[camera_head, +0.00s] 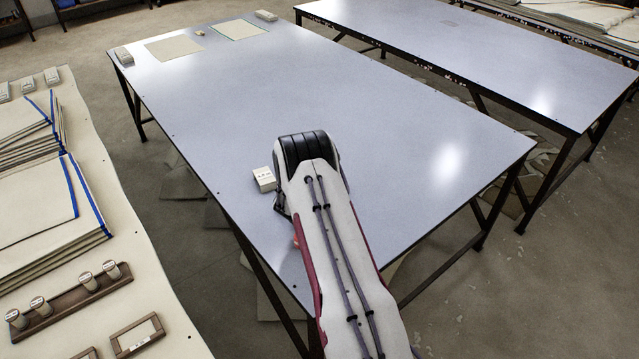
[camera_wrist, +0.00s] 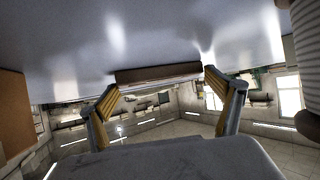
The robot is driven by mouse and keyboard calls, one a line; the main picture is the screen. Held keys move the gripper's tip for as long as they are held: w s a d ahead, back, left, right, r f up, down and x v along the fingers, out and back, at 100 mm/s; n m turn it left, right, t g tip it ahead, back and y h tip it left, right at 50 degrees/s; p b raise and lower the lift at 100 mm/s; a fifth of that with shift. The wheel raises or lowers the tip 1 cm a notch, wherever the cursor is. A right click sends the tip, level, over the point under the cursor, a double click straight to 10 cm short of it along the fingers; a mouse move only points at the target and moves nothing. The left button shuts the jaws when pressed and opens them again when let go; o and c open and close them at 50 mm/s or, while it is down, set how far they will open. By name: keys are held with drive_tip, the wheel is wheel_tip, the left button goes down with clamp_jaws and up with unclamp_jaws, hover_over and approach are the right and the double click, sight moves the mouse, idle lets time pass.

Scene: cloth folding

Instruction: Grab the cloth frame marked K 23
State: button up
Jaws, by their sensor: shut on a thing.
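My gripper (camera_wrist: 165,98) shows in the wrist view with its two yellow-and-grey fingers standing apart, shut on a brown, wooden-looking bar (camera_wrist: 158,74) between their tips. The bar looks like the edge of a frame; no marking on it can be read. In the head view my arm reaches over the near part of the grey table, and its end hides the fingers and what they hold. A small wooden frame (camera_head: 118,347) with a pale label lies on the left table, its mark too small to read. Another frame (camera_head: 84,354) is cut off by the bottom edge.
A small white block (camera_head: 264,179) sits on the grey table (camera_head: 250,90), just left of my arm. Two flat sheets (camera_head: 173,47) (camera_head: 238,29) lie at its far end. Stacked cloths (camera_head: 45,215) and a peg rack (camera_head: 68,298) lie on the left table. The grey table's middle is clear.

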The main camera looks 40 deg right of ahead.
drive_tip(key=shift+r, duration=0.1)
wheel_tip(320, 180, up, 10)
idle(0.8)
